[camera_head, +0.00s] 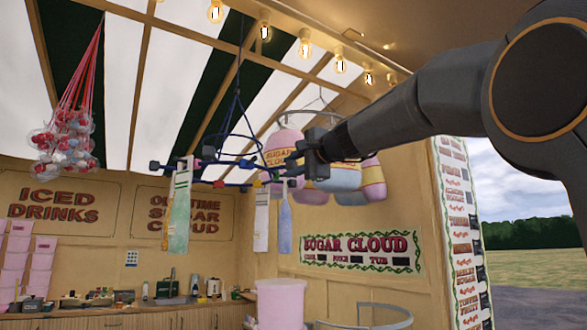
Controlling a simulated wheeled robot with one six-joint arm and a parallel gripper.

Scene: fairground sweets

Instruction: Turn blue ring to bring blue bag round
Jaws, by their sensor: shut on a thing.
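The blue ring (222,163) hangs level from blue cords under the awning, with coloured clips and knobs around it. My gripper (293,163) reaches in from the right and is shut on the ring's right side; the exact grip point is small and partly hidden. A narrow blue bag (285,228) hangs below the ring's right side, beside a white strip (262,220). A pale green bag (180,218) hangs at its left, with another white strip against it.
Behind my gripper, plump pink and blue sugar cloud bags (372,180) hang from a separate grey hoop (300,112). A netted bunch of balls (66,142) hangs at left. A pink tub (281,303) and a curved metal rail (365,310) stand below. A cluttered counter (150,306) lines the back.

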